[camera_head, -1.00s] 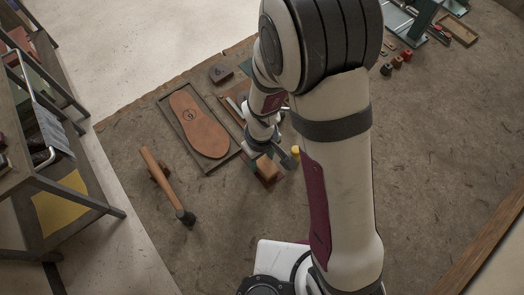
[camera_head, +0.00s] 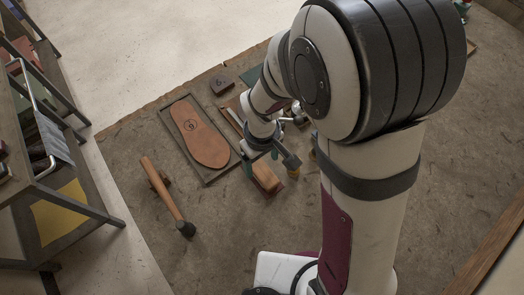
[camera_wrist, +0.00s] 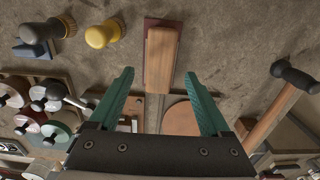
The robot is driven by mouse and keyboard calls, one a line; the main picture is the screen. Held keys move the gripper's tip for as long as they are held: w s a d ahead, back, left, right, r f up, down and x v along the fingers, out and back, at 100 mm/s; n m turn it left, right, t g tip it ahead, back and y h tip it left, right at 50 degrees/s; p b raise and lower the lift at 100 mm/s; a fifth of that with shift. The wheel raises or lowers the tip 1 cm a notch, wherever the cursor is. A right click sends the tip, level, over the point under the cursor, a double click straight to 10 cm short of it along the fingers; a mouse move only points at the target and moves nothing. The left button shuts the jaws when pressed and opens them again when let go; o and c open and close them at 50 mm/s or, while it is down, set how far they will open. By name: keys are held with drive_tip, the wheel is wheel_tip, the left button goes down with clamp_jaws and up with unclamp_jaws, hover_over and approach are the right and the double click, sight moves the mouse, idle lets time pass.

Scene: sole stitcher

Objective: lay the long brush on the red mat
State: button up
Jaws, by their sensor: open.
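The long brush (camera_wrist: 163,60) is a narrow wooden block in the wrist view. It lies lengthwise on the red mat (camera_wrist: 149,21), which shows as a thin dark red border at its far end and left side. In the head view the brush (camera_head: 266,177) lies below my gripper (camera_head: 271,163), right of the sole tray. My gripper (camera_wrist: 158,75) is open in the wrist view, its two green fingers apart with the brush between and beyond their tips. Nothing is held. The brush's underside is hidden.
A hammer (camera_head: 167,195) lies to the left, and a brown sole (camera_head: 199,132) lies in a tray. Several spools (camera_wrist: 55,95) crowd the left. Bare bench surrounds the mat's far end.

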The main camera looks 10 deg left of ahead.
sight(262, 171)
drive_tip(key=s+d+r+m, duration=0.3)
drive_tip(key=d+r+m, duration=0.25)
drive_tip(key=r, duration=0.55)
drive_tip(key=s+d+r+m+y, duration=0.1)
drive_tip(key=s+d+r+m, duration=0.3)
drive_tip(key=s+m, duration=0.5)
drive_tip(key=shift+s+d+r+y, duration=0.15)
drive_tip(key=shift+s+d+y, duration=0.25)
drive_tip(key=shift+s+d, duration=0.3)
